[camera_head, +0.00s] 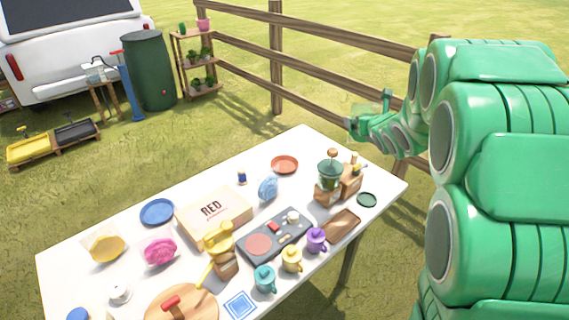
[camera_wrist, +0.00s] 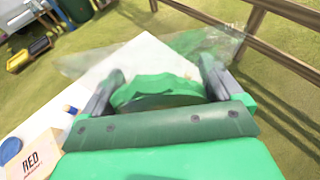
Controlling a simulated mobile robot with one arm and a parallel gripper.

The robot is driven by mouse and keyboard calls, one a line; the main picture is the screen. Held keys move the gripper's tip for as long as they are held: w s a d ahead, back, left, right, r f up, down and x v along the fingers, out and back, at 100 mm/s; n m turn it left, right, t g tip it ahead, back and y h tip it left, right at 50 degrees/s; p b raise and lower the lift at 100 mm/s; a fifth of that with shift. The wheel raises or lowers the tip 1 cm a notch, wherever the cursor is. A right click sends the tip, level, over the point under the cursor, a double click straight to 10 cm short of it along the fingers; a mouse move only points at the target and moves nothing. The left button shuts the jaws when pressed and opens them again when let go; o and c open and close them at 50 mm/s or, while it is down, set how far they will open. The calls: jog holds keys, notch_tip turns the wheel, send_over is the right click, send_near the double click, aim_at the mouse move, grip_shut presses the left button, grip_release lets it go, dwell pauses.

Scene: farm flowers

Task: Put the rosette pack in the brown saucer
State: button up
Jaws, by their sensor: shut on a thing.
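My gripper (camera_wrist: 162,74) is shut on a green rosette pack (camera_wrist: 158,92), whose clear film sticks out at both sides in the wrist view. In the head view my gripper (camera_head: 384,112) holds the pack (camera_head: 362,112) in the air, beyond the far right edge of the white table. A round reddish-brown saucer (camera_head: 284,164) lies empty near the table's far edge, to the lower left of my gripper in the picture. The fingers and film partly hide the pack, and the saucer is not clear in the wrist view.
The white table (camera_head: 130,287) holds a blue saucer (camera_head: 157,212), a dark green saucer (camera_head: 367,199), a box marked RED (camera_head: 214,217), blue (camera_head: 268,187) and pink (camera_head: 160,251) packs, and several small pots. A wooden fence (camera_head: 330,72) stands behind. Bare tabletop surrounds the brown saucer.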

jog(key=shift+w+d+f+m+h, duration=0.6)
jog(key=shift+w+d+m+h, duration=0.75)
jog(key=shift+w+m+h, duration=1.55)
jog(key=w+a+f+m+g+h, duration=0.2)
jog(key=a+m+h, duration=0.15)
jog(key=a, duration=0.45)
jog(key=s+a+f+m+g+h, duration=0.1)
jog(key=s+a+f, duration=0.25)
jog(key=a, duration=0.45)
jog(key=s+a+f+m+g+h, duration=0.15)
jog(key=a+f, duration=0.25)
jog(key=a, duration=0.4)
jog(key=n, duration=0.1)
send_over(287, 165)
jog(key=shift+t, duration=0.35)
jog(key=shift+f, duration=6.45)
